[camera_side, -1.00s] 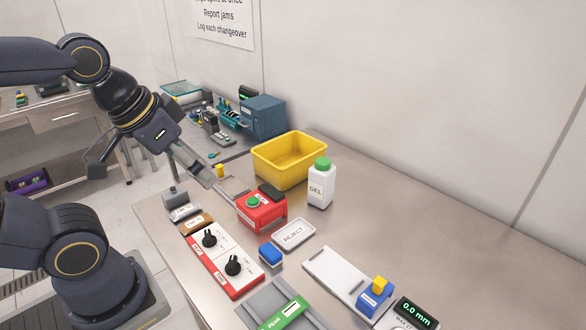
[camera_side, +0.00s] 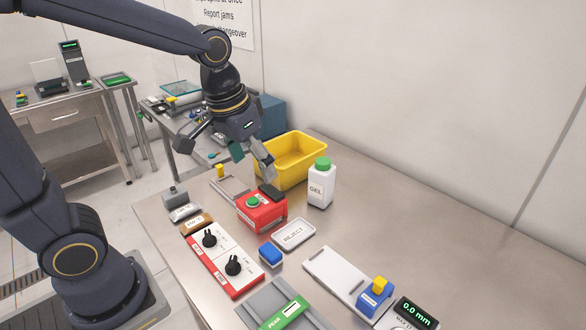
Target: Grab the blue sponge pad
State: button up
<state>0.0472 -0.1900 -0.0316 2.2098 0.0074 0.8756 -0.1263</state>
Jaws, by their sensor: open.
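A small blue block (camera_side: 270,253), which looks like the blue sponge pad, lies on the steel table between the red-and-white knob panel and the REJECT tray. My gripper (camera_side: 251,163) is open and points down, with nothing seen between its fingers. It appears above and behind the red box, apart from the blue pad, which is lower in the picture. Nothing covers the pad.
The red box with a green button (camera_side: 262,212) stands just behind the pad. The REJECT tray (camera_side: 294,235) is to its right and the knob panel (camera_side: 222,262) to its left. A yellow bin (camera_side: 302,153) and a white GEL bottle (camera_side: 321,186) stand farther back.

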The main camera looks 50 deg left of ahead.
notch_tip(320, 180, down, 7)
jog(key=w+d+g, duration=0.2)
send_over(270, 250)
jog(key=shift+m+g, duration=0.3)
jog(key=shift+g, duration=0.1)
jog(key=f, duration=1.2)
jog(key=shift+d, duration=0.25)
jog(key=f, duration=0.6)
jog(key=shift+a, duration=0.25)
jog(key=shift+r, duration=0.1)
jog(key=c, duration=1)
